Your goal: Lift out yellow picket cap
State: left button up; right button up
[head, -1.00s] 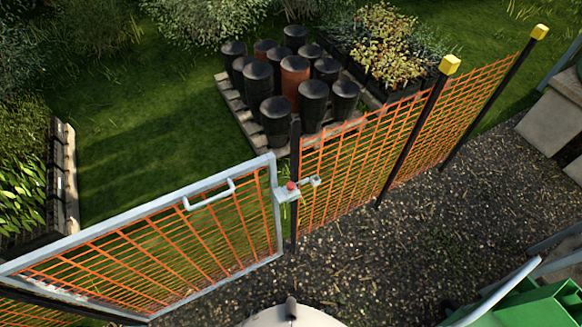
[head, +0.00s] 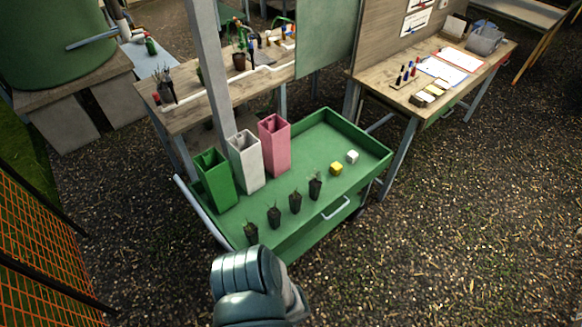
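A small yellow cube-shaped cap (head: 336,168) lies on the bed of the green cart (head: 350,139), close to a small white cube (head: 352,156). It appears to rest on the tray floor, inside the raised rim. A rounded teal part of my own arm shows at the bottom middle, in front of the cart. No gripper fingers are in view, so neither gripper can be placed relative to the cap.
Green (head: 215,180), white (head: 246,162) and pink (head: 274,145) square tubes stand on the cart's left side. Several potted seedlings (head: 295,202) line its near edge. Wooden benches (head: 435,75) stand behind. An orange mesh fence (head: 35,260) is at left. Gravel at right is open.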

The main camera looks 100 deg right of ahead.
aim_at(336, 169)
jog(key=z, duration=3.75)
jog(key=u, duration=0.45)
